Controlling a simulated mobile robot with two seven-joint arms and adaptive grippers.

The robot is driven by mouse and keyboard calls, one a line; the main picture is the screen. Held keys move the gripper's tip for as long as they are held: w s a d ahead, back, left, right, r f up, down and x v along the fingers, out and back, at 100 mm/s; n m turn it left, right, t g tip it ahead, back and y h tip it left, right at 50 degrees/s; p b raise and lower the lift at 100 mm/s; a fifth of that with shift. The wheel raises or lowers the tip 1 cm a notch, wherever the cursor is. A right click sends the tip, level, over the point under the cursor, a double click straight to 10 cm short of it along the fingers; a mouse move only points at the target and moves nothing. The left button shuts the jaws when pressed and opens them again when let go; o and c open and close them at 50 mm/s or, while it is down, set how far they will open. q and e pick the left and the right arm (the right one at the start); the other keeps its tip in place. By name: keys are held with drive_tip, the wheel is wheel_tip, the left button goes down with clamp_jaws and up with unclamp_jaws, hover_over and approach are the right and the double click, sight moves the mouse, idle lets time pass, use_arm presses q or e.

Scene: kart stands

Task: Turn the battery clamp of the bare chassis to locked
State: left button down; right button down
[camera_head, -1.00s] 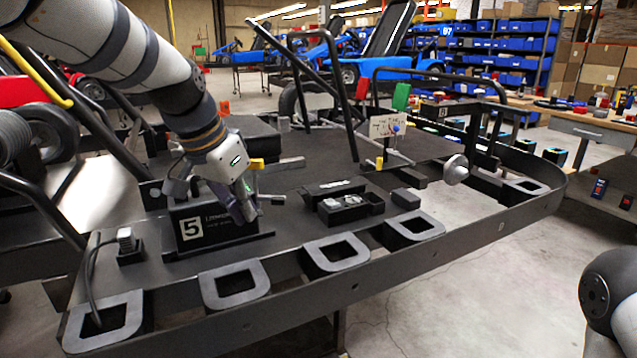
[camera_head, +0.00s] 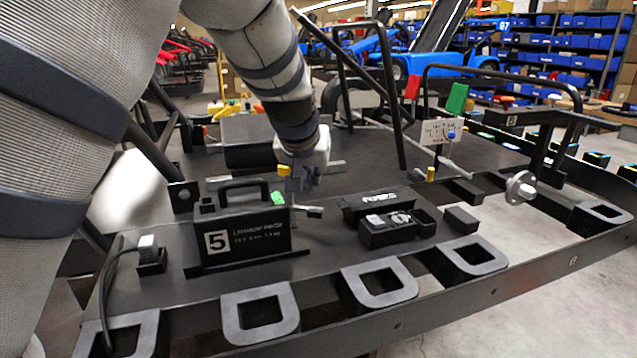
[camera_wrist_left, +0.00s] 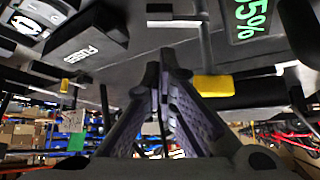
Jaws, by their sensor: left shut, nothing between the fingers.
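The bare chassis is a dark flat deck (camera_head: 350,266) with cut-out brackets along its front edge. A black battery (camera_head: 247,240) marked 5 stands upright on it, with a handle and a small green display (camera_head: 277,198). The display shows large in the wrist view (camera_wrist_left: 250,18). A yellow tab (camera_head: 283,170), likely part of the battery clamp, shows behind the battery and in the wrist view (camera_wrist_left: 214,85). My left gripper (camera_head: 303,188) is shut and empty just right of the battery handle, close to the tab. Its fingertips (camera_wrist_left: 163,62) appear beside the tab, apart from it. The clamp's angle is unclear.
A grey metal bar (camera_head: 308,210) sticks out right of the battery. An open fuse box (camera_head: 394,226) lies further right, its lid (camera_head: 378,203) behind it. Black tubes (camera_head: 390,90) rise behind. A cable plug (camera_head: 149,250) stands at left.

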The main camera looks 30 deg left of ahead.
use_arm(q)
drive_tip(key=x, duration=0.8)
drive_tip(key=shift+s+f, duration=0.1)
drive_tip(key=shift+s, duration=0.15)
drive_tip(key=shift+w+f, duration=0.2)
drive_tip(key=shift+w, duration=0.05)
use_arm(e)
drive_tip(key=shift+s+f, duration=0.3)
drive_tip(key=shift+s, duration=0.15)
